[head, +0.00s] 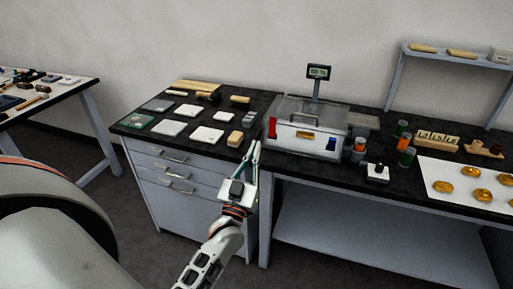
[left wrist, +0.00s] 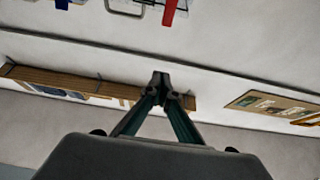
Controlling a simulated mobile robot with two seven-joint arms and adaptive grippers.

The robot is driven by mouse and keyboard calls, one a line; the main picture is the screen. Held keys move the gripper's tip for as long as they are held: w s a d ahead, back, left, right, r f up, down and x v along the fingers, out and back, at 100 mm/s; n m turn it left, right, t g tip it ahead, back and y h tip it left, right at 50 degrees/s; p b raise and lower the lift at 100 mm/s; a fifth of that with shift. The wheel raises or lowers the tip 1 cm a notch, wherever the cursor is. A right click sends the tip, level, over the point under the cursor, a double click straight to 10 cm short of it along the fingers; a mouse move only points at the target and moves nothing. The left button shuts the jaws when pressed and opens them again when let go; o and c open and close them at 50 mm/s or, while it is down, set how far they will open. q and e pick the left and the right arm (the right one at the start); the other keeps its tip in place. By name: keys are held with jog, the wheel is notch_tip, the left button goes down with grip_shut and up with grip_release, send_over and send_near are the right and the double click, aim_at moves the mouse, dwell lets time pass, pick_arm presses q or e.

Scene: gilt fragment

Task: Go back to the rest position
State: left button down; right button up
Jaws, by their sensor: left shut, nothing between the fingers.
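My left gripper (head: 256,145) shows in the head view, in front of the bench's front edge near the gap between the drawer cabinet and the open table. Its green fingers point up and come together at the tips. In the left wrist view the left gripper (left wrist: 161,78) has its fingertips meeting, with nothing between them. My right gripper is in neither view.
The drawer cabinet (head: 180,178) carries white and grey pads and wooden blocks. A grey box (head: 307,125) with red and blue parts stands right of the fingers. Jars (head: 405,142) and a white sheet with gold pieces (head: 438,165) lie further right. A side table (head: 88,88) stands left.

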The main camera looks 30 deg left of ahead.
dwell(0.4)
pick_arm(q)
jog(key=s+d+f+m+g+h, duration=0.2)
jog(key=s+d+f+g, duration=0.2)
jog(key=s+f, duration=0.3)
jog(key=s+d+f+m+g+h, duration=0.2)
jog(key=s+d+f, duration=0.4)
jog(key=f, duration=0.8)
jog(key=s+d+f+m+g+h, duration=0.3)
jog(key=s+d+f+g+h, duration=0.1)
jog(key=s+f, duration=0.4)
notch_tip(320, 180, down, 3)
jog(key=shift+s+d+r+g, duration=0.1)
jog(key=shift+s+d+g, duration=0.4)
jog(key=shift+g, duration=0.5)
jog(key=shift+w+d, duration=0.1)
jog(key=shift+w, duration=0.05)
